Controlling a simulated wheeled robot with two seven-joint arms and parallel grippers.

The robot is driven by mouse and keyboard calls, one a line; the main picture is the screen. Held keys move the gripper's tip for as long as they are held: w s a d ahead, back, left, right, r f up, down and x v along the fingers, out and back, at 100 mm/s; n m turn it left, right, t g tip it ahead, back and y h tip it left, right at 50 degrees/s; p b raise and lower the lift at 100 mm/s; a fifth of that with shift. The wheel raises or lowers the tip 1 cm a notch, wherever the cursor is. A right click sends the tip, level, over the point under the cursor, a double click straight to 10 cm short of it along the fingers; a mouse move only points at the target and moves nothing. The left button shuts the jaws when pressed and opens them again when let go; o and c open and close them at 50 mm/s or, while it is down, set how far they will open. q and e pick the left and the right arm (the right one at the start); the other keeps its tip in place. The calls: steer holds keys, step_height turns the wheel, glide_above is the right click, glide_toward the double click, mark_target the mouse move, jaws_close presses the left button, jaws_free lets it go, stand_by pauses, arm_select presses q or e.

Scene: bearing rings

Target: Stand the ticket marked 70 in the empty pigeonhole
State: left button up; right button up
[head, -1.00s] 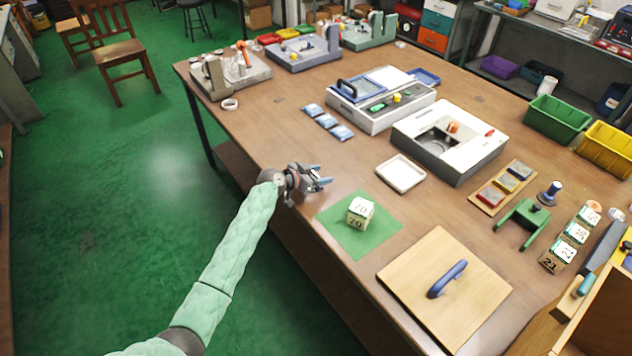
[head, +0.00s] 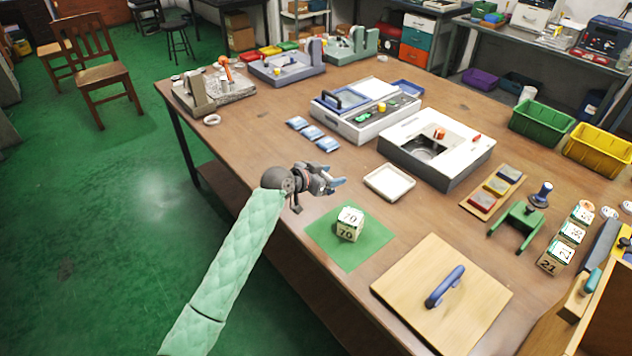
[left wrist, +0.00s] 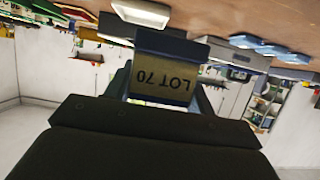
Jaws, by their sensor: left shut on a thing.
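My left gripper (head: 328,183) is above the table's front edge, up and left of the green mat in the head view. It is shut on the ticket, a tan card reading LOT 70 (left wrist: 163,84), which appears upside down between the fingers in the left wrist view. In the head view I cannot make the ticket out from the bluish fingertips. I cannot make out an empty pigeonhole in either view. My right gripper is not in view.
A wooden board with a blue handle (head: 405,308) lies near the front edge. A white tray (head: 389,183) lies behind the mat. Numbered blocks (head: 552,262), a green stand (head: 519,222) and a wooden box (head: 608,318) are at the right. Bare tabletop lies left of the tray.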

arm_select(q)
steer(key=a+r+n+t+y, duration=0.4)
steer(key=a+r, duration=0.1)
steer(key=r, duration=0.6)
steer(key=s+a+r+n+t+y, duration=0.1)
steer(key=s+a+r+n+y, duration=0.1)
steer(key=a, duration=0.4)
steer(key=s+a+r+n+y, duration=0.1)
steer(key=s+a+n+y, duration=0.1)
steer(key=a, duration=0.5)
steer(key=s+a+f+n+y, duration=0.2)
steer(key=s+a+f, duration=0.3)
steer(key=s+a, duration=0.3)
steer(key=s+a+f, duration=0.1)
steer(key=s+f, duration=0.2)
steer(key=f, duration=0.2)
steer(key=s+a+f+y, duration=0.1)
steer(key=s+a+f, duration=0.1)
steer(key=f, duration=0.4)
steer(key=shift+s+a+f+n+t, duration=0.15)
steer(key=shift+s+f+n+t, duration=0.2)
steer(key=shift+s, duration=0.35)
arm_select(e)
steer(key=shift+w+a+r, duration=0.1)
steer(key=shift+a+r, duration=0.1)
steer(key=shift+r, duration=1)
arm_select(q)
steer(key=shift+r, duration=0.1)
